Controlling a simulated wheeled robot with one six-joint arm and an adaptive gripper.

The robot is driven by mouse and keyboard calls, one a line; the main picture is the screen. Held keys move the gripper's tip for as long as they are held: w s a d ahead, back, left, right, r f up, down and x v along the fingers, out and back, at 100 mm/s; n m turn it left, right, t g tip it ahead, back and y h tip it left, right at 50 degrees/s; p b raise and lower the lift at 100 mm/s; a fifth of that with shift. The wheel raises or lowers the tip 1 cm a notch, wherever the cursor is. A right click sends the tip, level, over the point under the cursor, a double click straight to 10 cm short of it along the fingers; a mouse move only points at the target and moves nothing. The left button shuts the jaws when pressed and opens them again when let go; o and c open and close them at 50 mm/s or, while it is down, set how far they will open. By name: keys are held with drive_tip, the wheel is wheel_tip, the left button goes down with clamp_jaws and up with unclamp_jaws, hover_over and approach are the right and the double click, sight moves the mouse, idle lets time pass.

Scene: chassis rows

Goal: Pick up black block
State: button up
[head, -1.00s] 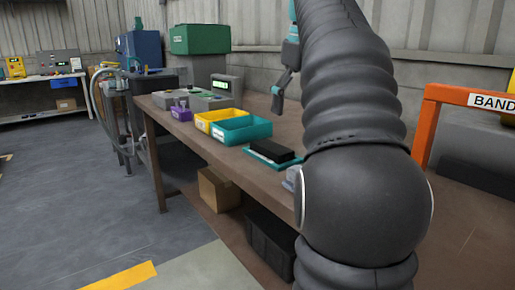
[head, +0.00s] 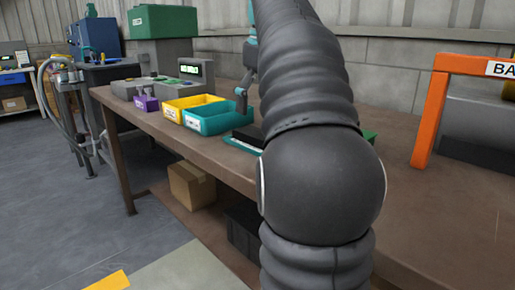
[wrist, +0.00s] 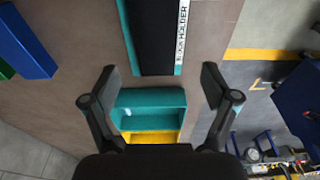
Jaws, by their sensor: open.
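The black block (wrist: 154,35) lies in a teal holder (wrist: 128,42) with a white label strip reading "HOLDER", at the top of the wrist view. In the head view the block (head: 247,132) and holder (head: 238,145) are on the workbench, partly hidden by my arm. My gripper (wrist: 159,72) is open and empty, its two fingers spread apart. In the wrist view the block shows beyond the fingertips, above the gap. In the head view my gripper (head: 243,98) is small, above the bench near the teal bin; its distance to the block is hard to tell.
A teal bin (head: 205,124) and a yellow bin (head: 172,113) stand left of the holder on the workbench (head: 135,117). A purple bin (head: 146,104) and grey devices are farther left. An orange frame (head: 430,120) stands on the right. A cardboard box (head: 192,187) is below.

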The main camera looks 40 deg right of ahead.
sight(251, 135)
drive_tip(key=shift+w+d+f+b, duration=0.15)
drive_tip(key=shift+f+b, duration=0.45)
drive_tip(key=shift+f, duration=1.05)
drive_tip(key=shift+w+d+f+b, duration=0.15)
drive_tip(key=shift+f+b, duration=0.45)
drive_tip(key=shift+f, duration=1)
clamp_jaws()
